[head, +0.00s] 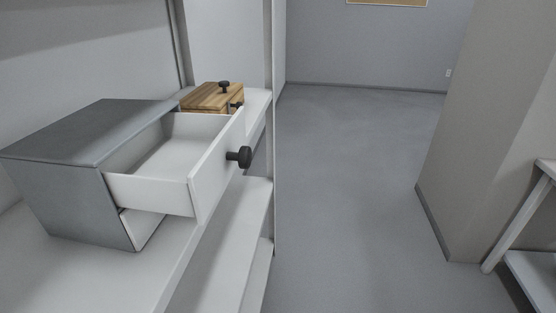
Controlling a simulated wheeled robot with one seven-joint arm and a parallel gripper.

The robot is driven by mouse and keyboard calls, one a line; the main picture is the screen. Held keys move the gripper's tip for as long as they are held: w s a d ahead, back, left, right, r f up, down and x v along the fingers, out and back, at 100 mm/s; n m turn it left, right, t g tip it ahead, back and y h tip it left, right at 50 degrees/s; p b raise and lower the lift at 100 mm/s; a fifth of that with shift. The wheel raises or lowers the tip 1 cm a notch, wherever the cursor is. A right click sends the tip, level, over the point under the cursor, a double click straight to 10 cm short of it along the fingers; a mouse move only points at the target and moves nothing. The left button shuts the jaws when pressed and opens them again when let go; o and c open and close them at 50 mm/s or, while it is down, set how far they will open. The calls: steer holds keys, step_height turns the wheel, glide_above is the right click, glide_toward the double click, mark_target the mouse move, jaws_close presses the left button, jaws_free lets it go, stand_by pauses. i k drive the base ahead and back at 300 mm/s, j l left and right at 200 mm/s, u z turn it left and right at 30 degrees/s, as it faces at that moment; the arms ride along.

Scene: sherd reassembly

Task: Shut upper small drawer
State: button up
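A grey metal cabinet (85,133) sits on a white shelf at the left in the head view. Its upper small drawer is pulled well out to the right; the white drawer front (218,168) carries a round black knob (239,156). The part of the drawer's inside that shows looks empty. Beneath it a white surface (143,226) shows at the cabinet's lower front, partly hidden by the open drawer. My gripper is not in view.
A wooden box (212,97) with black knobs stands behind the drawer on the shelf (100,275). A shelf upright (268,50) rises beyond it. The grey floor (345,190) to the right is clear. A wall corner (480,130) and a white table (520,225) stand at far right.

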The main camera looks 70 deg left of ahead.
mark_target(180, 164)
steer(key=u, duration=2.25)
steer(key=k+u, duration=0.15)
steer(key=u, duration=0.3)
steer(key=k+u, duration=0.1)
steer(key=u, duration=0.35)
steer(key=k+u, duration=0.1)
steer(key=u, duration=0.35)
steer(key=k+j, duration=0.1)
steer(key=k+u, duration=0.05)
steer(key=k, duration=0.05)
